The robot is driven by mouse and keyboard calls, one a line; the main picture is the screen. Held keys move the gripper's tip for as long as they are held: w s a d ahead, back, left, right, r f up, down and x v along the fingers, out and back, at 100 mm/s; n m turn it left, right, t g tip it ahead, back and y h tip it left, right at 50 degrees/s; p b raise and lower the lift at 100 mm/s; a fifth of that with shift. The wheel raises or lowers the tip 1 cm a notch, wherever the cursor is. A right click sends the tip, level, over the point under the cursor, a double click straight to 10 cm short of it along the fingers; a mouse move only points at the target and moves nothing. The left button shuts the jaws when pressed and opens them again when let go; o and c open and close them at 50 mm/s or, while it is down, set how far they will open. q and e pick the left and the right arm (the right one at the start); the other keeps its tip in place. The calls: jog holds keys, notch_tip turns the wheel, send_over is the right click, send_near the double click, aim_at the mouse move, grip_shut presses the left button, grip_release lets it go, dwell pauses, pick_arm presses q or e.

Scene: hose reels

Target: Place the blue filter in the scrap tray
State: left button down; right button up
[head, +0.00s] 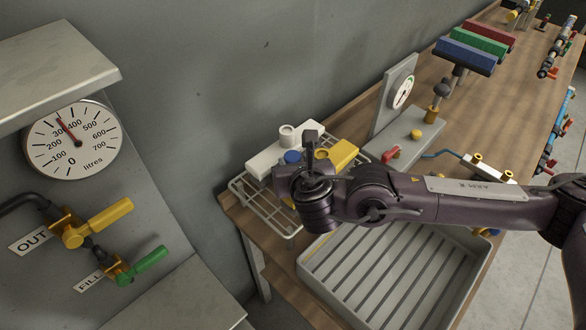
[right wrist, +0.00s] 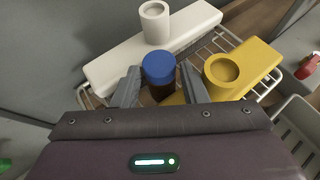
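The blue filter (right wrist: 158,68) has a round blue top and a darker body below. It is at the wire rack (right wrist: 219,43), between the white and yellow filters. In the head view its blue top (head: 292,156) shows just behind my right gripper (head: 306,165). My right gripper (right wrist: 160,88) is open, with one finger on each side of the blue filter and small gaps visible beside the blue top. The filter's lower part is hidden. A large grey ribbed tray (head: 385,288), likely the scrap tray, is empty at the bench front. My left gripper is not in view.
A white block-shaped filter (right wrist: 112,62) and a yellow one (right wrist: 262,62) crowd the blue filter. A gauge panel (head: 393,95) and a grey block with a red lever (head: 390,154) stand to the right. A wall (head: 200,90) is close behind the rack.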

jog(key=shift+w+a+f, duration=0.1)
jog(key=shift+w+f, duration=0.15)
jog(key=shift+w, duration=0.2)
jog(key=c, duration=0.7)
jog(key=shift+r, duration=0.1)
